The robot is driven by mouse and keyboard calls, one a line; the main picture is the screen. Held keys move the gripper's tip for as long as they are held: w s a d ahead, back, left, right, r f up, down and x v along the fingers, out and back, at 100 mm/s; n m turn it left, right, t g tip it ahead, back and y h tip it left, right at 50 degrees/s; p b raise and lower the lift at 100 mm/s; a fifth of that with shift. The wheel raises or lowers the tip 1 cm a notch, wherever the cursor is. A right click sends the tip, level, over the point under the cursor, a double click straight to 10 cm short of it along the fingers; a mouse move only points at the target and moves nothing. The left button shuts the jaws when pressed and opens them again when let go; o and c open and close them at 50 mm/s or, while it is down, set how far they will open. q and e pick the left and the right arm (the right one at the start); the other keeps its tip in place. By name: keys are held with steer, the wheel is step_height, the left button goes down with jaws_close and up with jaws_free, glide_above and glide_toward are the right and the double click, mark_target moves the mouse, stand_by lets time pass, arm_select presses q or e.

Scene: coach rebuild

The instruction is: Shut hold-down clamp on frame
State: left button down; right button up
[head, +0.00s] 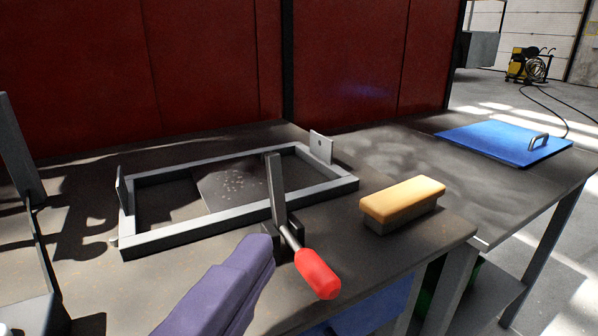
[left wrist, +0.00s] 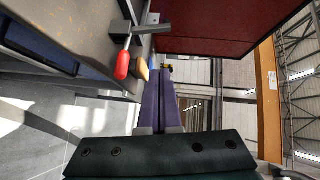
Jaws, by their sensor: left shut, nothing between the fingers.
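The grey rectangular frame (head: 190,232) lies on the dark workbench. The hold-down clamp (head: 277,200) stands at its front side, with a grey upright bar. Its red handle (head: 316,273) slants down and out over the bench's front edge. The clamp's red handle also shows in the left wrist view (left wrist: 122,65). My left gripper (head: 262,252), with purple fingers, is shut and empty just left of the red handle, apart from it as far as I can see. Its closed fingers also show in the left wrist view (left wrist: 159,85). My right gripper is not in view.
A yellow-topped block or brush (head: 402,200) sits on the bench right of the clamp. A blue sheet with a handle (head: 500,143) lies on the bench farther right. Red panels (head: 210,70) rise behind the bench. The bench between block and blue sheet is clear.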

arm_select(q)
steer(key=x, duration=0.3)
steer(key=a+x, duration=0.1)
steer(key=x, duration=0.3)
steer(key=a+b+x, duration=0.1)
steer(key=x, duration=0.3)
steer(key=shift+w+f, duration=0.1)
steer(key=shift+w, duration=0.1)
steer(key=shift+w+a+f, duration=0.1)
steer(key=shift+w+a, duration=0.1)
steer(key=shift+w, duration=0.25)
